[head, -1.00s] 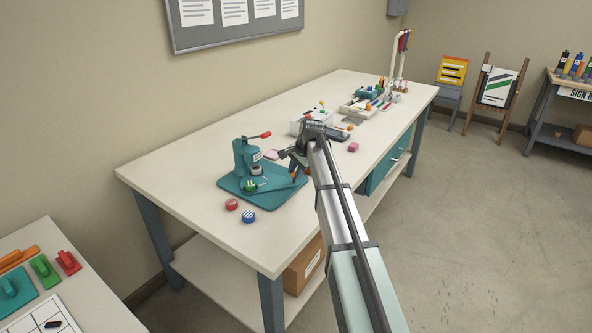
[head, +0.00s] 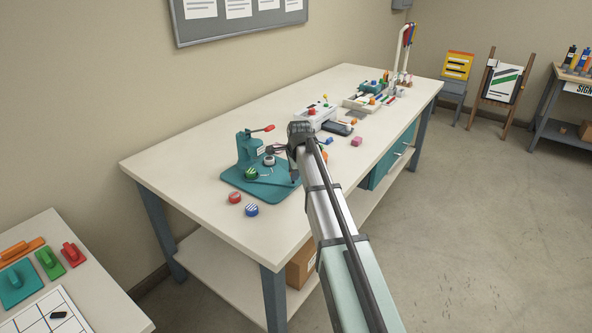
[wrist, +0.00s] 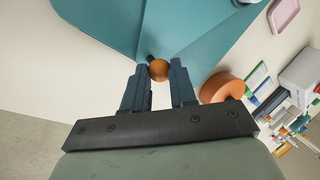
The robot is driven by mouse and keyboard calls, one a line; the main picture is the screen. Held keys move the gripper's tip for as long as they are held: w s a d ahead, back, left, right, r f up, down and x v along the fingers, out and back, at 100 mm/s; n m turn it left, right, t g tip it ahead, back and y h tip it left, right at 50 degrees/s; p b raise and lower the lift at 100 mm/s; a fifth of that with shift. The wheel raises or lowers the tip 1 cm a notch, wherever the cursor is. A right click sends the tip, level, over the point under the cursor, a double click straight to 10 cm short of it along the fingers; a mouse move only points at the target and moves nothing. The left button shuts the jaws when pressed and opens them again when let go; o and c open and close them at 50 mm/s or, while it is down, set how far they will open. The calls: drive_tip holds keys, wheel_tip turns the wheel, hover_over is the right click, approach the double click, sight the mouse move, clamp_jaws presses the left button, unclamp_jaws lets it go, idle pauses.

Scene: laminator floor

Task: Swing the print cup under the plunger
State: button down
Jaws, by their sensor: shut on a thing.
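The teal press (head: 246,150) stands on its teal baseplate (head: 275,192) at the table's near end, with a red-tipped lever at its top. A small pale grey round cup (head: 268,161) shows beside the press column, and a green round piece (head: 250,174) sits in front of it. I cannot tell which is the print cup, or exactly how either lines up with the plunger. My gripper (wrist: 158,76) is shut on an orange-brown ball knob (wrist: 159,70), low over the baseplate's right side. In the head view my wrist hides most of the grip.
A red striped disc (head: 235,197) and a blue striped disc (head: 251,210) lie in front of the baseplate. An orange round piece (wrist: 222,88) is close to my right finger in the wrist view. A white box (head: 316,112) and trays stand farther back. The table's front left is clear.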

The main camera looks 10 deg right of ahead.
drive_tip(key=shift+s+a+m+h, duration=0.35)
drive_tip(key=shift+s+a+m, duration=0.15)
drive_tip(key=shift+a+m, duration=0.35)
drive_tip(key=shift+s+a+m+h, duration=0.35)
drive_tip(key=shift+s+a+m, duration=0.15)
drive_tip(key=shift+m, duration=0.55)
drive_tip(key=shift+s+a+m+g+h, duration=0.2)
drive_tip(key=shift+a+m+h, duration=0.15)
drive_tip(key=shift+a+m, duration=0.65)
drive_tip(key=shift+s+a+m+g+h, duration=0.2)
drive_tip(key=shift+a+m+h, duration=0.15)
drive_tip(key=shift+a+m, duration=0.65)
drive_tip(key=shift+m, duration=0.3)
drive_tip(key=c, duration=0.9)
unclamp_jaws()
drive_tip(key=shift+d, duration=0.1)
drive_tip(key=shift+r, duration=0.1)
drive_tip(key=v, duration=1.3)
drive_tip(key=shift+r, duration=0.25)
